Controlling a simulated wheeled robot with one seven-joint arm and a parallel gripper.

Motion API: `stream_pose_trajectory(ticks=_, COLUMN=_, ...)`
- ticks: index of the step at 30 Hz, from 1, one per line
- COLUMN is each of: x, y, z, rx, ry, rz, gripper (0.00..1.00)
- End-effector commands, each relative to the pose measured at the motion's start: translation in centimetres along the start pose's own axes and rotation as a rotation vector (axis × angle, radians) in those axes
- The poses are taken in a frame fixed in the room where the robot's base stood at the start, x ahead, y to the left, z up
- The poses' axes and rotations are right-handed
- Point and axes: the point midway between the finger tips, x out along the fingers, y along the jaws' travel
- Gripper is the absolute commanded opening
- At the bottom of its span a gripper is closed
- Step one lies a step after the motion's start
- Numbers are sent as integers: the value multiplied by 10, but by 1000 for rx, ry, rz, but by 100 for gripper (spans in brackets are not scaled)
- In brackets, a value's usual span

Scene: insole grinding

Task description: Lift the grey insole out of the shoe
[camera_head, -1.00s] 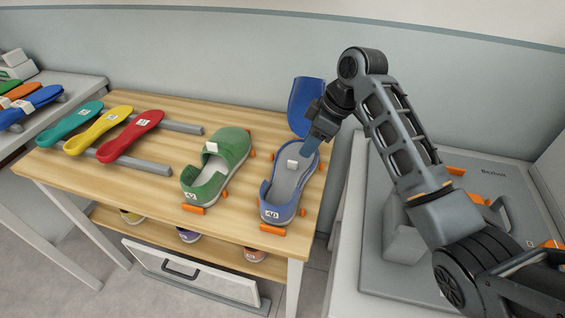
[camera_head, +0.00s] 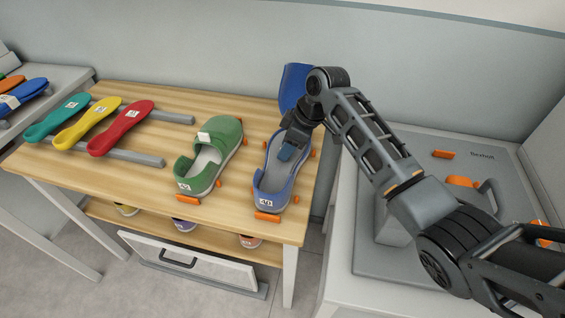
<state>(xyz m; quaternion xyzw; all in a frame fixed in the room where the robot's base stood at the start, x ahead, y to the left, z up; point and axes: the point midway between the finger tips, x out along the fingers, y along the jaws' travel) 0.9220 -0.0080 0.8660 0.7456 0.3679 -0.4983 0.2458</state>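The blue shoe (camera_head: 264,186) stands on the wooden table near its right edge, toe end away from me. Its opening faces up. The grey insole (camera_head: 272,178) lies inside it, and its light surface shows in the heel half. My gripper (camera_head: 286,154) points down at the middle of the blue shoe, at or just above the insole. It covers the small white tab on the insole. I cannot see whether the fingers are open or shut, or whether they touch the tab.
A green shoe (camera_head: 212,157) stands just left of the blue one. Orange blocks (camera_head: 267,217) sit around both shoes. Green, yellow and red insoles (camera_head: 121,128) lie on grey bars at the left. A blue upright piece (camera_head: 293,86) stands behind. A grey machine (camera_head: 420,262) is at the right.

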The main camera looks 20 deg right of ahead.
Motion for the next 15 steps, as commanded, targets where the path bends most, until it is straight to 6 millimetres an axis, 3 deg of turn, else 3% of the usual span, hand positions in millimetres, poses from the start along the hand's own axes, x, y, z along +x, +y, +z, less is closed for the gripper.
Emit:
stream_pose_trajectory(ticks=2, x=0, y=0, z=0, rx=0, ry=0, rz=0, gripper=33)
stream_pose_trajectory(ticks=12, x=0, y=0, z=0, rx=0, ry=0, rz=0, gripper=0)
stream_pose_trajectory(ticks=15, x=0, y=0, z=0, rx=0, ry=0, rz=0, gripper=0)
